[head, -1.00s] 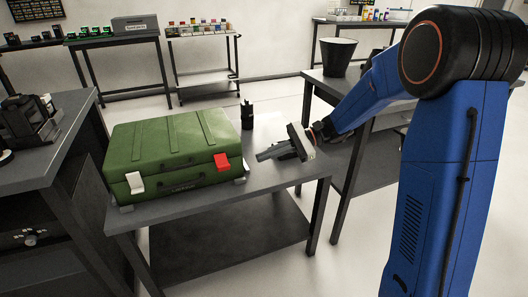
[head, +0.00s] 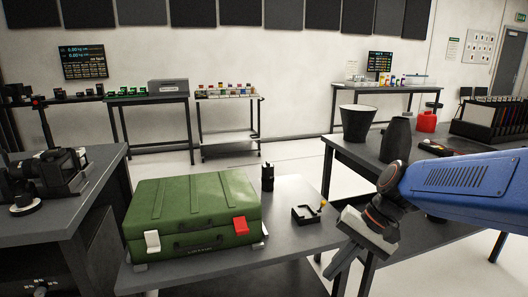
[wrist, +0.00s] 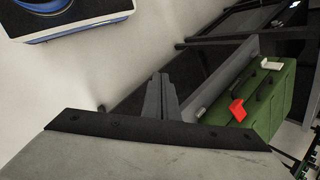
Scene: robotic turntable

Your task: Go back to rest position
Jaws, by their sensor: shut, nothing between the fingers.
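My gripper (head: 340,268) is at the lower right of the head view, beside the right end of the grey table (head: 290,240). Its fingers point down and to the left, shut and empty. The fingers also show in the wrist view (wrist: 160,98). A closed green case (head: 190,212) with one white and one red latch stands on the table, left of my gripper and apart from it. The case also shows at the right of the wrist view (wrist: 270,98).
A black cylindrical object (head: 267,177) and a small dark holder with a yellow knob (head: 307,213) stand on the table. A second dark table (head: 350,150) with a black bin (head: 357,122) is behind my arm. Dark equipment (head: 50,175) stands on the left bench.

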